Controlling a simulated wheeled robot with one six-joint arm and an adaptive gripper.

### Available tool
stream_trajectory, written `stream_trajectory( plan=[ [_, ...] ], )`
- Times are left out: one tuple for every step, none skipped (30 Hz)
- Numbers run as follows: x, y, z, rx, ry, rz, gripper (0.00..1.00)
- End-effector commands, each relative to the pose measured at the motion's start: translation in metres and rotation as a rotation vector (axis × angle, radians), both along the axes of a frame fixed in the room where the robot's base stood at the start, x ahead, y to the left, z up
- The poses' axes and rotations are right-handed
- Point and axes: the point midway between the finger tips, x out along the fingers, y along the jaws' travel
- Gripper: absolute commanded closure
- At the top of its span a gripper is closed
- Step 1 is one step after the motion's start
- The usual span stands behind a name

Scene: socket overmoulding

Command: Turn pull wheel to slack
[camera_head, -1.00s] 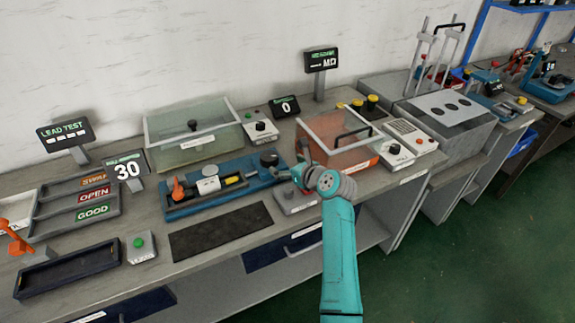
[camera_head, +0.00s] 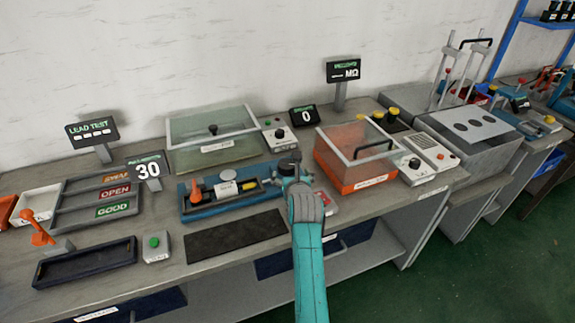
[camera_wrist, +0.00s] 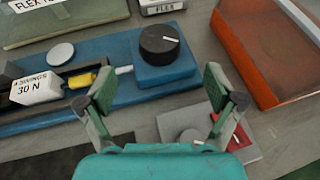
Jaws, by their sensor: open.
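The pull wheel looks to be the round black knob with a white mark (camera_wrist: 160,42) on the right end of the blue fixture (camera_wrist: 70,115). In the head view the fixture (camera_head: 190,212) lies mid-bench, with the knob (camera_head: 288,158) partly hidden by my arm. My gripper (camera_wrist: 165,90) is open and empty, its two fingers spread. In the wrist view the knob lies ahead of the fingertips, between their lines, and no contact shows. In the head view my gripper (camera_head: 294,176) is at the fixture's right end.
A grey box with a round knob (camera_wrist: 190,136) sits below the right finger. An orange bin (camera_head: 345,182) stands right of the fixture. A display (camera_head: 149,170) reads 30.

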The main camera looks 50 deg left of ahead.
Motion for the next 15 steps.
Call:
stream_trajectory(
  plan=[
    [0.002, 0.003, 0.000, 0.000, 0.000, -0.001, 0.08],
    [0.003, 0.004, -0.001, 0.000, 0.000, -0.001, 0.08],
    [0.005, 0.007, -0.003, -0.001, 0.002, -0.001, 0.08],
    [0.006, 0.009, -0.004, -0.001, 0.002, -0.001, 0.08],
    [0.008, 0.012, -0.005, 0.000, 0.002, -0.002, 0.08],
    [0.011, 0.016, -0.007, -0.001, 0.002, -0.002, 0.08],
    [0.013, 0.019, -0.009, -0.002, 0.003, -0.002, 0.08],
    [0.015, 0.022, -0.010, -0.001, 0.002, -0.003, 0.08],
    [0.018, 0.026, -0.012, -0.001, 0.002, -0.003, 0.08],
    [0.020, 0.028, -0.014, -0.002, 0.003, -0.003, 0.08],
    [0.022, 0.031, -0.015, 0.000, 0.003, -0.003, 0.08],
    [0.025, 0.035, -0.017, -0.001, 0.003, -0.003, 0.08],
    [0.027, 0.038, -0.018, -0.001, 0.003, -0.004, 0.08],
    [0.029, 0.040, -0.020, -0.001, 0.003, -0.004, 0.08],
    [0.031, 0.044, -0.021, -0.001, 0.003, -0.004, 0.08]
  ],
)
